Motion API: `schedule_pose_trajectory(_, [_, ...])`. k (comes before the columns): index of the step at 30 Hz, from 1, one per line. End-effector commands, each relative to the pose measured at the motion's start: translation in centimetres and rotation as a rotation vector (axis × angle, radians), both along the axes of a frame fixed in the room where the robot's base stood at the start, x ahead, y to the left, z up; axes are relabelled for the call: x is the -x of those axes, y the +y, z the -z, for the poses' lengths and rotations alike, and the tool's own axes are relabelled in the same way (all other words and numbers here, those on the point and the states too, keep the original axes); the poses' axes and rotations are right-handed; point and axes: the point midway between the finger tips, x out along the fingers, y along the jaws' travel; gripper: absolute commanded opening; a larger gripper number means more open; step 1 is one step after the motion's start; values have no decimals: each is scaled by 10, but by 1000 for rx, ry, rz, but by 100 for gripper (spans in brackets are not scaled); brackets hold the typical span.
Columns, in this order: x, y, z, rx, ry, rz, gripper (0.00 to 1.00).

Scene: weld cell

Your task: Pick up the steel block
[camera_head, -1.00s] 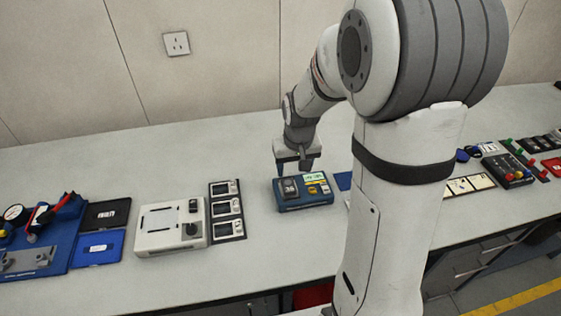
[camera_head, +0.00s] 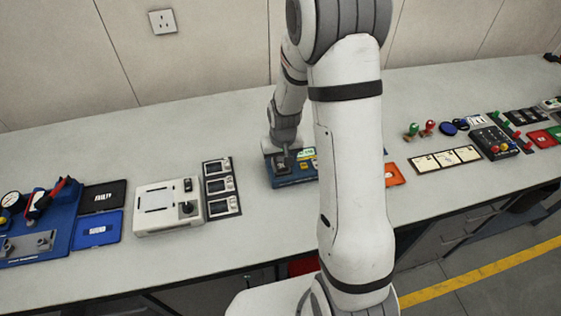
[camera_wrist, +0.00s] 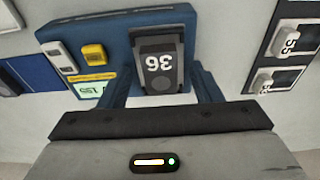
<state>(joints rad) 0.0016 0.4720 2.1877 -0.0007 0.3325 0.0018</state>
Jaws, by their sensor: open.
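The steel block (camera_wrist: 160,62) is the dark grey block with a white "36" on its top. It sits in the blue device (camera_wrist: 120,30), which also shows in the head view (camera_head: 292,182) on the bench. My gripper (camera_wrist: 162,84) is open, with one finger to each side of the block in the wrist view. Nothing is held, and whether the fingers touch the block cannot be told. In the head view my gripper (camera_head: 281,156) is low over the left part of the blue device and partly hides the block.
A yellow button (camera_wrist: 94,53) and a small lit display (camera_wrist: 91,91) sit on the same device. A row of numbered units (camera_head: 221,187) and a white box (camera_head: 168,207) stand to the left. Cards (camera_head: 445,158) and a control box (camera_head: 494,143) lie to the right.

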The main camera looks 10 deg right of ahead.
Motion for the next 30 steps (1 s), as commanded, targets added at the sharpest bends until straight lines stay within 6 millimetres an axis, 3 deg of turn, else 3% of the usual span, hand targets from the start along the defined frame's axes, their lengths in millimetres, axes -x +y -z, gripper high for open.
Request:
schedule_pose_trajectory(5, [0, 0, 0, 0, -1, -1, 58])
schedule_pose_trajectory(25, [0, 1, 0, 0, -1, -3, 3])
schedule_pose_trajectory(30, [0, 1, -1, 0, -2, -3, 1])
